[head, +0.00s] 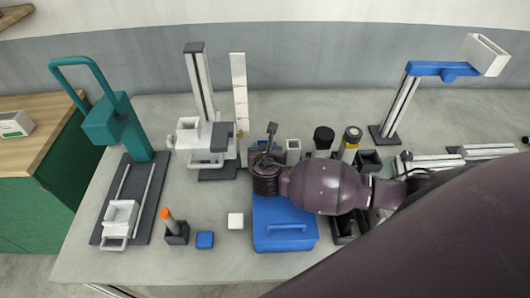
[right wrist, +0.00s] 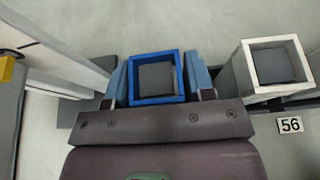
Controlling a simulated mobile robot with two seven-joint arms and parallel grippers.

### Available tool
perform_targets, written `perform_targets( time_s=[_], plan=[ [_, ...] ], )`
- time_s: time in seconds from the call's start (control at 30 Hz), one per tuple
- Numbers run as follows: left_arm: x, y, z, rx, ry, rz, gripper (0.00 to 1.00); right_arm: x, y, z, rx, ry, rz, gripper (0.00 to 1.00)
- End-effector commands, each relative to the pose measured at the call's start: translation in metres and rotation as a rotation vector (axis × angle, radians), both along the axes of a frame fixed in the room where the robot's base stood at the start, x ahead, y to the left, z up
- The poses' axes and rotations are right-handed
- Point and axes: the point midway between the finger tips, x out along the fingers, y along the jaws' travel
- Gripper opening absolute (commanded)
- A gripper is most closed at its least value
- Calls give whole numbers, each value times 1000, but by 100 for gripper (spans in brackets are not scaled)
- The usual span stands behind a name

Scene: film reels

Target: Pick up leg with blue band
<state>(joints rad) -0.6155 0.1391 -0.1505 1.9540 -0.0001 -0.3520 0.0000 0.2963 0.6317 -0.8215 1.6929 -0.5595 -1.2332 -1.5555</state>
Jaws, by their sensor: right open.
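The leg with blue band (right wrist: 170,97) shows in the right wrist view as an upright square hollow tube with a blue rim and a dark inside. My right gripper (right wrist: 157,79) is open, with one finger on the left and one on the right of this leg. I cannot tell whether the fingers touch it. My left gripper is not in view.
A plain light-grey square tube (right wrist: 275,72) stands close on the right, beside a "56" label (right wrist: 290,125). In the head view a blue box (head: 285,232) lies under my right wrist. A white-and-grey stand (head: 205,130) is left of the gripper.

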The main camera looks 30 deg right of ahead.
Motion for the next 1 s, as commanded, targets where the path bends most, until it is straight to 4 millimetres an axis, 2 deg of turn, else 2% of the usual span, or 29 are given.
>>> perform_targets(
  time_s=[0.23,0.47,0.77,0.87,1.0],
  plan=[
    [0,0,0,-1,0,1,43,-1,1,0,1,1,1,47],
    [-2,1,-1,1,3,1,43,-1,1,-1,0,1,0,13],
    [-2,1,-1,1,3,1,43,0,0,3,1,-1,1,13],
    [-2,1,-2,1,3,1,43,0,1,11,3,-3,2,13],
    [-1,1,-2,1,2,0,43,0,1,35,2,-4,2,13]
  ],
)
